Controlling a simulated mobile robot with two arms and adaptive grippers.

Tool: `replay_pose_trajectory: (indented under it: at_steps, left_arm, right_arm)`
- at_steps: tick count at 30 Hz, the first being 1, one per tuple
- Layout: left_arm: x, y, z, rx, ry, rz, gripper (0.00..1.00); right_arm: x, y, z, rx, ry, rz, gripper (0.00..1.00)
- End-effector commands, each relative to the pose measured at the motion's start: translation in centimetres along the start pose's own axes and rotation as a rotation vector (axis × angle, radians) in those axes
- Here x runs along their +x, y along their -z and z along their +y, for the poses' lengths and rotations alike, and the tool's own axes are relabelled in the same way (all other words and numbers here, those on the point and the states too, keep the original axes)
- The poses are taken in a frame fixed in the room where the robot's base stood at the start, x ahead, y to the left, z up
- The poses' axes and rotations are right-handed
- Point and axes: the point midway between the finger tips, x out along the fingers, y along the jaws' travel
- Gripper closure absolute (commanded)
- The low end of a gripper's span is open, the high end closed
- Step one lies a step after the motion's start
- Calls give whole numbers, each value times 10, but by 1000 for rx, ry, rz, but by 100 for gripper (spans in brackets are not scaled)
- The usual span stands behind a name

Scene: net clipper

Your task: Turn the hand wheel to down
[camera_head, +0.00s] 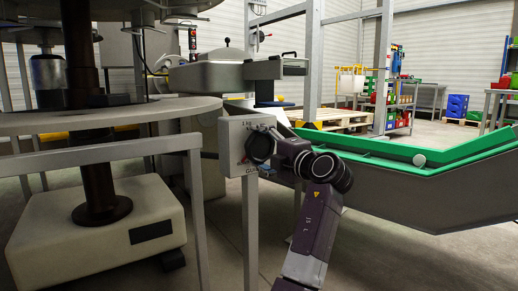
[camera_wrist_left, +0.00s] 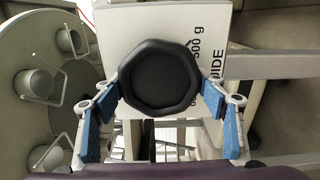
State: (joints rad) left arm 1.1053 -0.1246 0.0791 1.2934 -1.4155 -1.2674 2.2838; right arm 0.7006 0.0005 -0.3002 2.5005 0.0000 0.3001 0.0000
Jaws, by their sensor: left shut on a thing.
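The hand wheel (camera_wrist_left: 160,78) is a black, faceted round knob on the front of a white box with printed lettering (camera_head: 236,138). In the head view the wheel (camera_head: 259,147) is partly covered by my left gripper (camera_head: 270,143). My left gripper also shows in the wrist view (camera_wrist_left: 161,100), with a blue-padded finger on each side of the wheel. It is shut on the wheel. The wheel's turn angle cannot be read from these frames. My right gripper is not in view.
A grey rail (camera_head: 100,150) and post stand by the box, before a large round machine table (camera_head: 110,116) at left. A green-edged chute (camera_head: 420,170) lies right of my arm. Open floor (camera_head: 390,260) shows at bottom right. Pallets (camera_head: 335,117) and shelves stand farther back.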

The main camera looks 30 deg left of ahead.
Motion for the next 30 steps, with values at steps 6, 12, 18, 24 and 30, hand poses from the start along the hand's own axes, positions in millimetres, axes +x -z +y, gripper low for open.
replay_pose_trajectory:
  at_steps: [6,12,18,24,30]
  left_arm:
    - [0,0,0,-6,2,-2,58]
    - [0,0,0,-4,1,-2,16]
    - [0,0,0,-2,1,-1,16]
    - [-10,-1,0,-2,1,-4,16]
    - [-47,-2,-1,-3,2,-5,16]
  right_arm:
    - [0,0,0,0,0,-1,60]
    - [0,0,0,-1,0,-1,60]
    - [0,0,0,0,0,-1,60]
    - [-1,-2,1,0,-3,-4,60]
    - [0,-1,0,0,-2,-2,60]
